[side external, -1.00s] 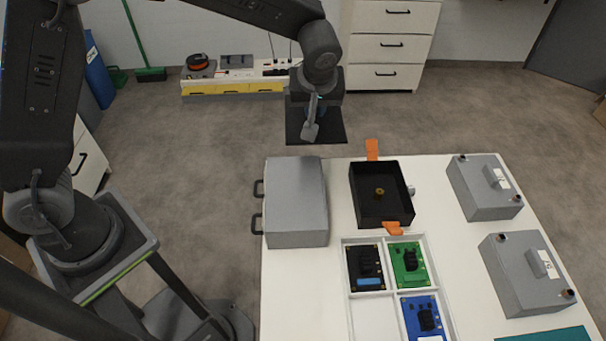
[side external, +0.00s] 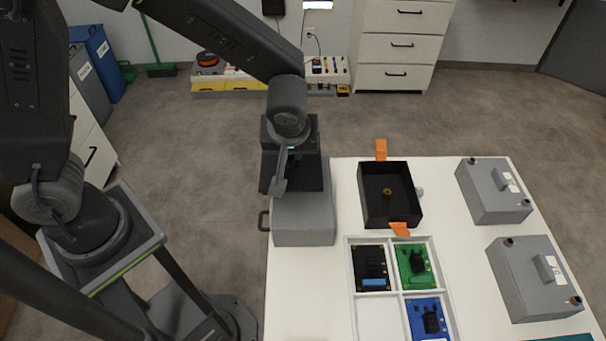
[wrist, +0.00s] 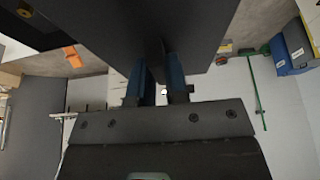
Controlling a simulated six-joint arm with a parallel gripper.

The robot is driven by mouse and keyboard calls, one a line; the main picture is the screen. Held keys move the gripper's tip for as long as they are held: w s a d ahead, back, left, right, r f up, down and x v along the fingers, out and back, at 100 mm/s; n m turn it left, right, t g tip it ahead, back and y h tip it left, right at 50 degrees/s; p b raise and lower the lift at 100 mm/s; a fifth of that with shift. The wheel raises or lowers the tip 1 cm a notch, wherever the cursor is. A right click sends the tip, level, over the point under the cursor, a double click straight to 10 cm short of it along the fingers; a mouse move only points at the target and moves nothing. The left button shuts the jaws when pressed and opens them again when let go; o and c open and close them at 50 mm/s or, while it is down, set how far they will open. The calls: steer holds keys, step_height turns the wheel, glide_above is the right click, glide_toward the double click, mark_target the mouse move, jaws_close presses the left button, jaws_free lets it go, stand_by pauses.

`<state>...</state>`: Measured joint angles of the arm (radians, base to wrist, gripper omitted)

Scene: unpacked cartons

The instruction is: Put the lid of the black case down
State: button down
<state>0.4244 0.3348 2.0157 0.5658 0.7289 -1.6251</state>
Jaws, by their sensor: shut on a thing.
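The black case (side external: 372,214) stands open on the white table, with a small brass-coloured part (side external: 387,191) inside. Orange clips stick out at its back (side external: 381,149) and front (side external: 399,229). The flat black lid (side external: 266,180) is off the case, to its left, over the back part of a grey box. My gripper (side external: 300,182) is shut on the lid from above. In the wrist view the blue-padded fingers (wrist: 160,88) close on a raised part of the lid (wrist: 120,28). I cannot tell whether the lid touches the grey box.
The grey box (side external: 303,222) with dark handles stands left of the case. A white divided tray (side external: 349,300) with circuit boards lies in front of the case. Two grey boxes (side external: 490,200) (side external: 530,285) stand at the right. A small strip of bare table lies between grey box and case.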

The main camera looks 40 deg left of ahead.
mark_target(303, 164)
steer(key=d+f, duration=0.1)
steer(key=d, duration=0.1)
steer(key=shift+w+d+f, duration=0.2)
steer(key=shift+d+f, duration=0.2)
steer(key=shift+f, duration=2)
steer(key=shift+f, duration=0.2)
steer(key=c, duration=1.1)
jaws_free()
